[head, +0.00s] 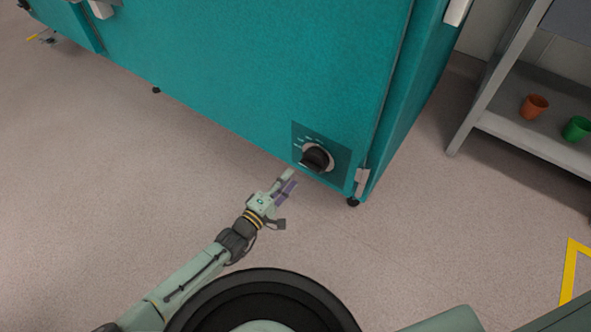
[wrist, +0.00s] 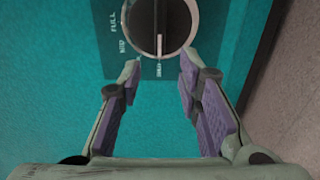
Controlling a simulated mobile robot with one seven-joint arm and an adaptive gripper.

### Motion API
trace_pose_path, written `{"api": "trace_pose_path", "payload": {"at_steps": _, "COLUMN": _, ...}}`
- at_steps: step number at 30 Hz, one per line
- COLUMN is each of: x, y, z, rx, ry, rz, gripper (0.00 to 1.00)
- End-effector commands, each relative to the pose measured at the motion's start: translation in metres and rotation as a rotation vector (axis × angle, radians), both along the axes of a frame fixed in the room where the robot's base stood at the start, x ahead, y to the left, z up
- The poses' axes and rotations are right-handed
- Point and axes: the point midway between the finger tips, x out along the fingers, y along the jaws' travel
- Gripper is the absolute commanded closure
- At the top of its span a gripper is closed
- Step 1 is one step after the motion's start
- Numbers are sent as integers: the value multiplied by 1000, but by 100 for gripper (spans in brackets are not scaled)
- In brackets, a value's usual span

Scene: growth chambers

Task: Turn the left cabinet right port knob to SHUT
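A black round knob (head: 316,158) with a pale ring sits on a dark panel (head: 338,172) low on the teal cabinet's front, near its right edge. In the wrist view the knob (wrist: 160,24) is cut off by the top edge. Its white pointer line aims down at a small label (wrist: 158,70) too blurred to read surely; FULL (wrist: 113,22) stands to the left, with another small label between. My gripper (head: 291,178) is open and empty, just in front of the knob. In the wrist view its fingertips (wrist: 160,67) lie below the knob, one either side, apart from it.
The teal cabinet (head: 230,60) fills the upper middle, with a hinge (head: 361,182) and foot right of the panel. A grey shelf (head: 520,128) at right holds an orange pot (head: 534,107) and a green pot (head: 577,129). The floor (head: 420,240) in front is clear.

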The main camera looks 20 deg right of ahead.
Motion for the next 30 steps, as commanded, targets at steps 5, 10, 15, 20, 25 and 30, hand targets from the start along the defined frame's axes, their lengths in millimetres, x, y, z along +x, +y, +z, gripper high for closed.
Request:
{"api": "trace_pose_path", "payload": {"at_steps": 5, "x": -21, "y": 28, "z": 0, "rx": 1, "ry": 1, "rz": 1, "gripper": 68}}
{"api": "trace_pose_path", "payload": {"at_steps": 10, "x": -32, "y": 41, "z": 0, "rx": 0, "ry": 0, "rz": 0, "gripper": 68}}
{"api": "trace_pose_path", "payload": {"at_steps": 15, "x": -35, "y": 44, "z": 0, "rx": -1, "ry": -1, "rz": -2, "gripper": 68}}
{"api": "trace_pose_path", "payload": {"at_steps": 20, "x": -35, "y": 44, "z": 0, "rx": -1, "ry": 0, "rz": -1, "gripper": 68}}
{"api": "trace_pose_path", "payload": {"at_steps": 25, "x": -35, "y": 44, "z": 0, "rx": -1, "ry": 0, "rz": -1, "gripper": 68}}
{"api": "trace_pose_path", "payload": {"at_steps": 30, "x": -35, "y": 43, "z": 0, "rx": -1, "ry": -1, "rz": -1, "gripper": 68}}
